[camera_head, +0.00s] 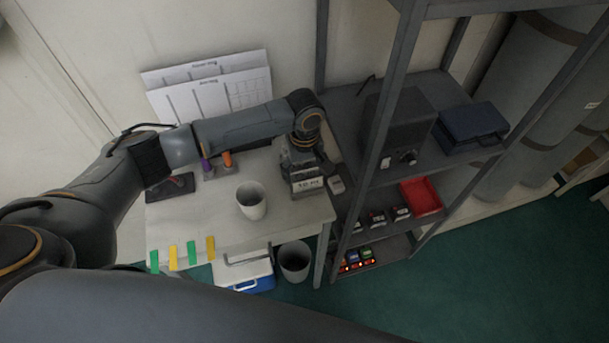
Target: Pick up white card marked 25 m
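A small pale card (308,186) with dark marking shows at the right end of the white table, just below my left gripper in the picture. The marking is too small to read with certainty, so I cannot tell whether it says 25 m. My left gripper (302,166) points down over the table's right end, close above or at the card. Its fingers are dark and partly hidden by the wrist, so I cannot tell whether they are open or hold anything. My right gripper is not in view.
A white cup (251,201) stands on the table (185,228). Purple (207,168) and orange (227,159) items stand behind it. A dark metal shelf (395,180) rises close on the right, with a red tray (421,197). A bin (295,260) and a blue-white cooler (245,272) are on the floor.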

